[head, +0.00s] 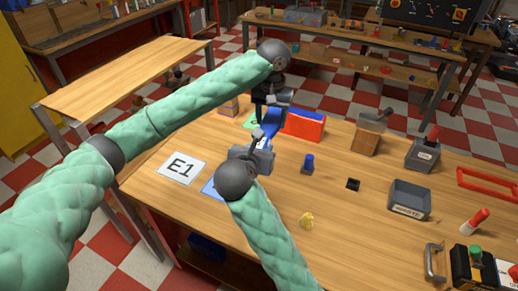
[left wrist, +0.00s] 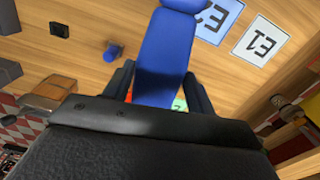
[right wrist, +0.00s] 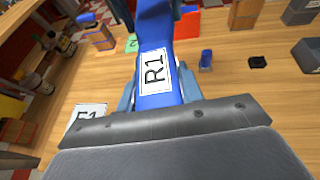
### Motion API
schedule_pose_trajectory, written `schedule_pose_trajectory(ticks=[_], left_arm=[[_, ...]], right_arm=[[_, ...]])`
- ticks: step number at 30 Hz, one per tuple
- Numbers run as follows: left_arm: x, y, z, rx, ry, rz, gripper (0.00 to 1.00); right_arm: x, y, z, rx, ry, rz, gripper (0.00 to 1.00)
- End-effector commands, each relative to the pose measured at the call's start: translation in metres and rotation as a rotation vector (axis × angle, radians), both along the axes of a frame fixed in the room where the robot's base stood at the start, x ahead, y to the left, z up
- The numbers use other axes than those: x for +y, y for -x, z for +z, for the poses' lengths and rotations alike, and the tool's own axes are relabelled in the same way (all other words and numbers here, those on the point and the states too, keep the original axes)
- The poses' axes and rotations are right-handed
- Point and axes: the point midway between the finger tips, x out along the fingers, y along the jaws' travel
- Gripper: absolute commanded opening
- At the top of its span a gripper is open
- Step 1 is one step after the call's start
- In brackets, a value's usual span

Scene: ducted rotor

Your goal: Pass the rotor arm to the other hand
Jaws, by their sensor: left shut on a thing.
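The rotor arm is a long blue bar with a white R1 label (right wrist: 155,72). It shows in the left wrist view (left wrist: 160,62) and partly in the head view (head: 270,121), held above the table. My left gripper (head: 264,112) is shut on its far end. My right gripper (head: 257,146) is at the near end, with its fingers on both sides of the bar in the right wrist view (right wrist: 160,92). Whether those fingers press on it I cannot tell. My grippers hide parts of the bar in the head view.
A white E1 card (head: 181,168) and a blue card (head: 210,188) lie at the table's left. A red-and-blue box (head: 304,125) stands behind. A small blue cylinder (head: 308,164), a black block (head: 352,184) and a grey bin (head: 409,200) stand to the right.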

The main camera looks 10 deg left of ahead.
Motion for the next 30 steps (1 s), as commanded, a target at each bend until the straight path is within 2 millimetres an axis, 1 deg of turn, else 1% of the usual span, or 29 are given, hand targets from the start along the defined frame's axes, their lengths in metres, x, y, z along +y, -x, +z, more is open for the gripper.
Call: schedule_pose_trajectory(ticks=[1, 3, 4, 7, 15, 19, 23, 30], left_arm=[[-0.002, 0.001, 0.000, -0.001, 0.002, -0.002, 0.24], [-0.002, 0.001, 0.000, 0.000, 0.003, -0.002, 0.24], [-0.002, 0.001, 0.000, 0.001, 0.003, -0.003, 0.62], [-0.002, 0.001, 0.000, 0.001, 0.003, -0.003, 0.81], [-0.002, 0.001, 0.000, 0.000, 0.002, -0.002, 0.81], [-0.002, 0.000, 0.006, 0.000, 0.003, -0.002, 0.81], [-0.002, 0.000, 0.023, -0.001, 0.004, -0.002, 0.81], [-0.002, 0.000, 0.069, -0.003, 0.002, -0.003, 0.81]], right_arm=[[0.001, 0.000, 0.000, 0.000, 0.000, 0.003, 0.15], [0.002, 0.000, 0.000, 0.000, -0.001, 0.004, 0.05], [0.002, 0.000, 0.001, -0.001, -0.001, 0.004, 0.05], [0.002, 0.000, 0.001, -0.001, -0.001, 0.004, 0.05], [0.001, 0.000, 0.001, -0.001, -0.001, 0.003, 0.05], [0.001, 0.000, 0.001, -0.001, -0.001, 0.003, 0.04], [0.001, 0.000, 0.001, -0.001, -0.001, 0.003, 0.04], [0.001, 0.000, 0.001, -0.001, -0.001, 0.003, 0.04]])
